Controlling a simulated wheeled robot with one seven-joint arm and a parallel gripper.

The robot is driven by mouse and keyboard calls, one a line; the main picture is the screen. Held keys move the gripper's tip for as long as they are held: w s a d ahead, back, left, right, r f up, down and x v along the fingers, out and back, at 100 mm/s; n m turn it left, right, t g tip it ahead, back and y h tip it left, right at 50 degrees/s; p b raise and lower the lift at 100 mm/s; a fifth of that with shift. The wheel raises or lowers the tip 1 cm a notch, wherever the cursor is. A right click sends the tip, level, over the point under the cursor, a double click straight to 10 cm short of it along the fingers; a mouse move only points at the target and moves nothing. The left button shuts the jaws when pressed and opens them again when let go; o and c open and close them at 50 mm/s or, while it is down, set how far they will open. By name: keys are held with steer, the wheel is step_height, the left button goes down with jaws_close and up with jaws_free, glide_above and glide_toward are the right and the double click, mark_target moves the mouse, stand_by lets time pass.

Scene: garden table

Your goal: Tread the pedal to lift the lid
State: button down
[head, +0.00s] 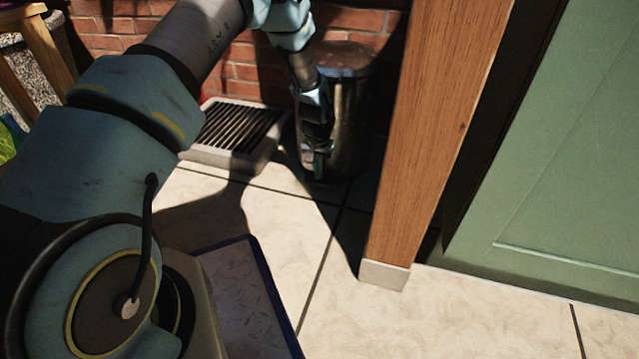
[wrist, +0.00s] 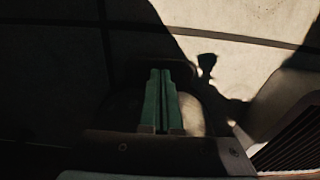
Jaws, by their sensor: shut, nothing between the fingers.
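A dark metal pedal bin (head: 352,125) stands upright on the tiles against the brick wall, partly hidden behind my arm. Its lid (head: 348,58) looks down on the rim. My gripper (head: 319,172) points down at the bin's front foot, close to the floor. In the wrist view the two green fingers (wrist: 159,98) are shut together with nothing between them. A dark rounded piece (wrist: 186,70) by the fingertips may be the pedal. Shadow hides whether they touch it.
A slatted grate in a pale frame (head: 238,127) lies left of the bin. A wooden post (head: 432,130) stands close on the right, before a green cabinet (head: 570,150). A blue-edged mat or tray (head: 245,290) lies in front. Tiles between are clear.

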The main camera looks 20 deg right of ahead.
mark_target(319, 182)
stand_by(0.3)
steer(key=shift+f+b, duration=0.75)
steer(key=shift+f, duration=1.2)
steer(key=s+a+r+p, duration=0.1)
steer(key=p, duration=0.2)
steer(key=shift+s+a+r, duration=0.25)
steer(key=shift+s+a, duration=0.1)
steer(key=shift+s, duration=0.05)
steer(key=shift+s+a+p, duration=0.2)
steer(key=shift+p, duration=0.1)
steer(key=shift+f, duration=0.1)
step_height(319, 182, up, 11)
steer(key=p, duration=0.5)
steer(key=shift+s+a, duration=0.4)
steer(key=shift+f, duration=0.15)
